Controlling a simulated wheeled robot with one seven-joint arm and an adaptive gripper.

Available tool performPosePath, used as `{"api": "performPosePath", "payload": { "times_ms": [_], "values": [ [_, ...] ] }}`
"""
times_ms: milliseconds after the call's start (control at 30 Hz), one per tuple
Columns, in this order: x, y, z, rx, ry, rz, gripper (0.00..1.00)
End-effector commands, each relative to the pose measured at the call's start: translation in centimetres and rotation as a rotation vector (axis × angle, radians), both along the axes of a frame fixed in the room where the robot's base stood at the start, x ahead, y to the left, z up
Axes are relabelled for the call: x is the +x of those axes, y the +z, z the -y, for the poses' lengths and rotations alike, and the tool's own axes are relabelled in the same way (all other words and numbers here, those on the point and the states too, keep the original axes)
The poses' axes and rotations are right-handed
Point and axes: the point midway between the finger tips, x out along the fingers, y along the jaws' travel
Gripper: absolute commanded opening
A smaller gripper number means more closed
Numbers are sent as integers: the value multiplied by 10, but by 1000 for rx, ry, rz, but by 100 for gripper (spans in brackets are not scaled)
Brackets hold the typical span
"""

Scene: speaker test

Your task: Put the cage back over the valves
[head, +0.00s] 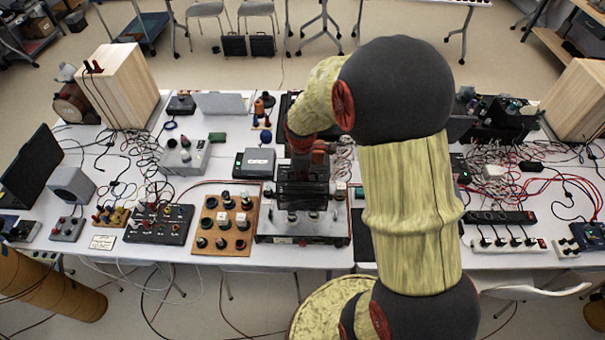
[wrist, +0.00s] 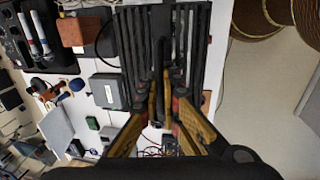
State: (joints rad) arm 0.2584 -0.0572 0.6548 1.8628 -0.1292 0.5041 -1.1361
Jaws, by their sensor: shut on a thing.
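The black slatted cage (head: 302,187) is at the table's middle, above the silver-and-black amplifier chassis (head: 300,240). In the wrist view the cage's parallel bars (wrist: 190,40) fill the upper middle. My gripper (wrist: 166,80) is shut on a bar of the cage. In the head view my gripper (head: 310,150) shows at the cage's top, partly hidden by my arm. Small rounded tops show along the chassis front, below the cage. The valves cannot be made out clearly behind the bars. I cannot tell whether the cage touches the chassis.
A wooden board with several dark knobs (head: 226,242) lies just left of the chassis. A grey box (head: 254,163) stands behind it to the left. Cables and a power strip (head: 505,240) crowd the right side. Wooden speaker boxes (head: 117,85) stand at the table's ends.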

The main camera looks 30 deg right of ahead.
Motion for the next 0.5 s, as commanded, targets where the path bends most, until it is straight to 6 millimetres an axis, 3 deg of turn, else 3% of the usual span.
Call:
{"api": "performPosePath", "payload": {
  "times_ms": [500],
  "values": [
    [0, -31, 0, 0, -3, 0, 0]
  ]
}}
